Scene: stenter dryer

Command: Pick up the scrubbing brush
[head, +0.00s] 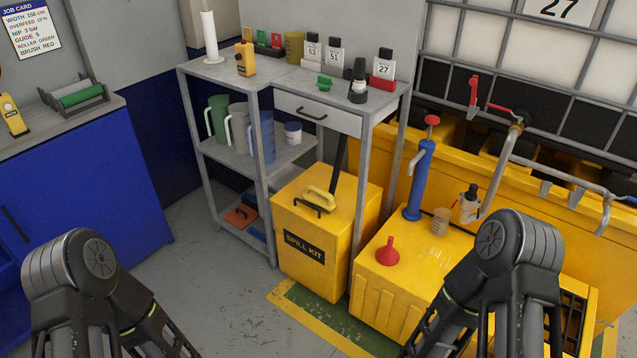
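What looks like the scrubbing brush, a yellow piece with a raised handle (320,196), lies on top of the yellow spill kit box (318,262). A black bar handle on the box lid sits just in front of it and partly overlaps it. Its underside and bristles cannot be made out. My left arm shows at the bottom left and my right arm at the bottom right. Both grippers are outside the picture, and neither arm touches the brush.
A yellow container (383,300) at right carries a red funnel (388,252), a blue pump (420,180) and a cup (440,222). Floor is clear front left.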

